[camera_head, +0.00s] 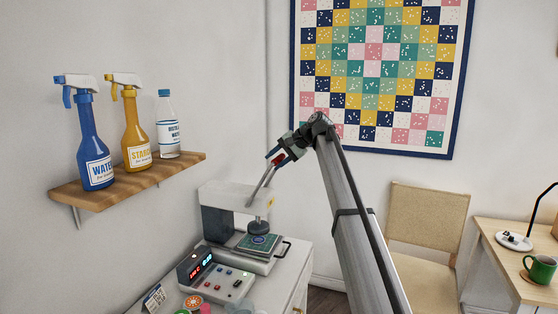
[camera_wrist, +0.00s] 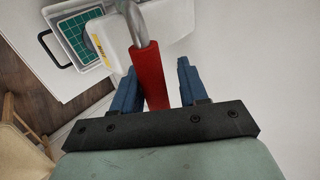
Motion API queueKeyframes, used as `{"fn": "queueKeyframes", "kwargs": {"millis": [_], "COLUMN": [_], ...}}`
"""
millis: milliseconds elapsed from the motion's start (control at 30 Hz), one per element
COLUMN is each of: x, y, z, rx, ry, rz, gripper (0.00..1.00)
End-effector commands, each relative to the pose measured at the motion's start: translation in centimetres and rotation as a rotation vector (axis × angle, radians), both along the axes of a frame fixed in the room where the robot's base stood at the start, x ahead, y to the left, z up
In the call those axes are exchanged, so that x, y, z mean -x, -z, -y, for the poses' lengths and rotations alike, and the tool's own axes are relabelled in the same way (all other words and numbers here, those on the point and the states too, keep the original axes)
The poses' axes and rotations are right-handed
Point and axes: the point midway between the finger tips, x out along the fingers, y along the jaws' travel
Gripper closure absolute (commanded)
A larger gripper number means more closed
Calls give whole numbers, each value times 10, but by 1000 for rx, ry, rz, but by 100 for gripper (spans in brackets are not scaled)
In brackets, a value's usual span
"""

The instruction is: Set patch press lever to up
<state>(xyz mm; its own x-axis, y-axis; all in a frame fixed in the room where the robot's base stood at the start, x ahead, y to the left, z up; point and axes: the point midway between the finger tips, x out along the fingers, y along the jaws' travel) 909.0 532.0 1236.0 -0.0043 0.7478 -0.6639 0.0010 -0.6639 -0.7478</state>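The patch press (camera_head: 222,196) is a pale machine with a dark side, standing on the white cabinet below the shelf. Its metal lever (camera_head: 261,187) slants up and right to a red handle (camera_head: 278,158). The press's round dark head (camera_head: 258,227) is over a green patch; whether they touch is hard to tell. My gripper (camera_head: 279,156) is at the top of the lever. In the wrist view, the red handle (camera_wrist: 149,75) lies between my two blue fingers (camera_wrist: 156,80). They are open, with a clear gap on the right and the left finger close beside the handle.
A control box (camera_head: 215,278) with lit digits stands in front of the press. A wooden shelf (camera_head: 130,183) holds a blue bottle (camera_head: 94,145), a yellow bottle (camera_head: 134,130) and a clear bottle (camera_head: 168,130). A chair (camera_head: 425,235) and a desk (camera_head: 520,258) stand at right.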

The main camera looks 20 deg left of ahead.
Motion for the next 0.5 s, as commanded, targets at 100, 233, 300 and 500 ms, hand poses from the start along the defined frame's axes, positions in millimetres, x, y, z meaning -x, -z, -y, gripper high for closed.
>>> {"fn": "queueKeyframes", "kwargs": {"millis": [100,233,300,500], "x": [-1,-1,-1,-1], "y": [-1,-1,-2,-12], "z": [2,3,4,17], "rx": [0,1,2,2], "ry": [1,2,3,4], "rz": [1,2,1,3], "gripper": [51,51,51,51]}}
